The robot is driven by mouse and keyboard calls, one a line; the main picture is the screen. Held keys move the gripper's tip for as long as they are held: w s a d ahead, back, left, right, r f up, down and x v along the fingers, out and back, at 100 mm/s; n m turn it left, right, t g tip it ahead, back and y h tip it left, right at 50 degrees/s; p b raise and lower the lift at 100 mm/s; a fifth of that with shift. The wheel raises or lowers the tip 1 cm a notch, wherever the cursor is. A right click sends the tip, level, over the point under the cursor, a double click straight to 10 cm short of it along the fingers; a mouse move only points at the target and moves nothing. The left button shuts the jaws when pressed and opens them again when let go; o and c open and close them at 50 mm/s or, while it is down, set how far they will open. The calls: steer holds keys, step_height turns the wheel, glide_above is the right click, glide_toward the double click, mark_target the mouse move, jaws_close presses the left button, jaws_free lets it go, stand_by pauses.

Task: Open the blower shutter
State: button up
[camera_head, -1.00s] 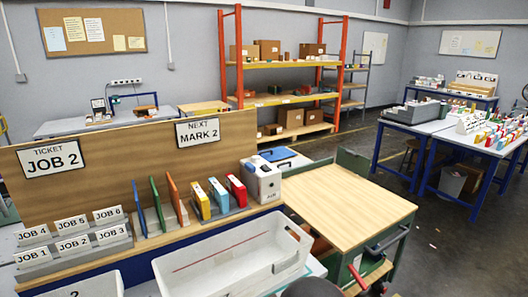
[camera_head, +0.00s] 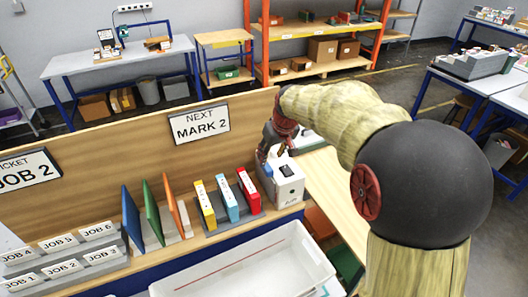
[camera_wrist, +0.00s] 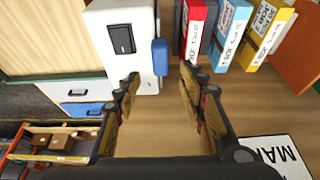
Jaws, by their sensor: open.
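A white box-shaped unit (camera_head: 289,186), which looks like the blower, stands at the right end of the bench shelf. In the wrist view the white unit (camera_wrist: 143,22) shows a black rocker switch (camera_wrist: 122,38) on its face. A blue tab (camera_wrist: 160,57), perhaps the shutter, sits on its side toward the binders. In the head view my gripper (camera_head: 272,150) is beside the back left of the unit, partly hidden by my arm.
Red (camera_head: 249,190), blue (camera_head: 228,199) and yellow (camera_head: 205,205) binders stand just left of the unit. An upright wooden board (camera_head: 120,150) with signs rises behind. A white bin (camera_head: 250,265) is in front. A wooden worktop (camera_head: 335,190) lies to the right.

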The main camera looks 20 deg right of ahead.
mark_target(267, 166)
steer(key=b+x, duration=0.1)
steer(key=x, duration=0.6)
steer(key=shift+w+f, duration=0.15)
steer(key=shift+f, duration=0.1)
steer(key=c, duration=0.4)
jaws_close()
stand_by(0.3)
